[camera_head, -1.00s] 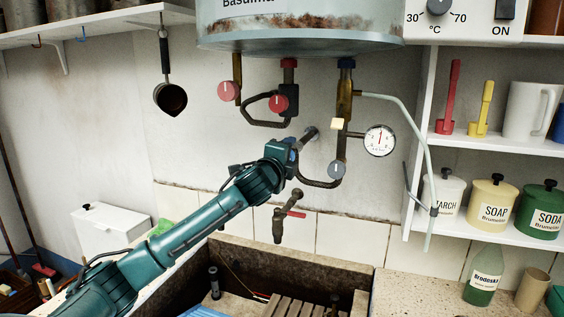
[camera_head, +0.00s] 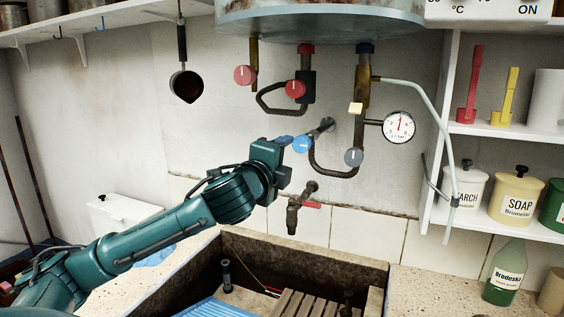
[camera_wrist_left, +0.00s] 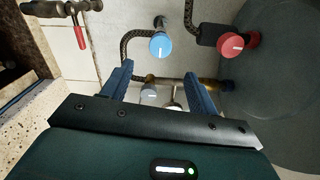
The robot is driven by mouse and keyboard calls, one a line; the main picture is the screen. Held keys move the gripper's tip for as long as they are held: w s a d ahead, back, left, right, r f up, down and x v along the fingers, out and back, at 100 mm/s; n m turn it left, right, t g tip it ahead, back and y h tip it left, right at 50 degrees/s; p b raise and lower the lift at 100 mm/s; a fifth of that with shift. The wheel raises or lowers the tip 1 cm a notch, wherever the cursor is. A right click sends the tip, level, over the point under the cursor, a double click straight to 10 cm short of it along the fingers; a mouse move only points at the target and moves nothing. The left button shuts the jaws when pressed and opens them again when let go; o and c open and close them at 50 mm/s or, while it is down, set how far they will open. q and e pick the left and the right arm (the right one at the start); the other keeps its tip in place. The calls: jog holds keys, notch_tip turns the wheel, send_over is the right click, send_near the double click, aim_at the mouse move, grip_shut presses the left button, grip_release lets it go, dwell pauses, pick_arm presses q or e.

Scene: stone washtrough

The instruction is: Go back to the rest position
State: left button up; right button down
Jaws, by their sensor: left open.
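My left gripper (camera_head: 284,146) is open and empty, left of the blue knob (camera_head: 302,145) on the wall pipe. In the left wrist view its two blue fingers (camera_wrist_left: 157,74) are spread apart with nothing between them. The blue knob (camera_wrist_left: 160,45) shows beyond them, apart from the fingers. A red knob (camera_wrist_left: 231,46) is to its right. My right gripper is not in view.
The boiler (camera_head: 330,20) hangs above with red knobs (camera_head: 295,88), a grey knob (camera_head: 354,157) and a gauge (camera_head: 398,126). A tap (camera_head: 294,214) is over the stone trough (camera_head: 375,268). Shelves with jars (camera_head: 517,197) stand right. A ladle (camera_head: 185,85) hangs left.

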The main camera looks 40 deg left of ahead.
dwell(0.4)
pick_arm(q)
jog(key=s+d+f+n+g+h, duration=0.15)
jog(key=d+f, duration=0.25)
jog(key=f, duration=0.5)
jog(key=d+f+n+g+h, duration=0.1)
jog(key=d+f+h, duration=0.15)
jog(key=f, duration=0.55)
jog(key=s+d+f+n+g+h, duration=0.1)
jog(key=d+f, duration=0.4)
jog(key=f, duration=0.4)
jog(key=s+d+f+n+g, duration=0.1)
jog(key=s+d+f+n, duration=0.2)
jog(key=s+f, duration=0.4)
jog(key=s+d+f+n+g+h, duration=0.1)
jog(key=s+d+f+n, duration=0.3)
jog(key=s+f, duration=0.2)
jog(key=s+d+f+n+g+h, duration=0.1)
jog(key=s+d+f+n, duration=0.2)
jog(key=s+f, duration=0.4)
jog(key=shift+s+d+f+n+g, duration=0.3)
jog(key=shift+d+f+n+g, duration=0.05)
jog(key=shift+d+f, duration=0.15)
jog(key=shift+w, duration=0.1)
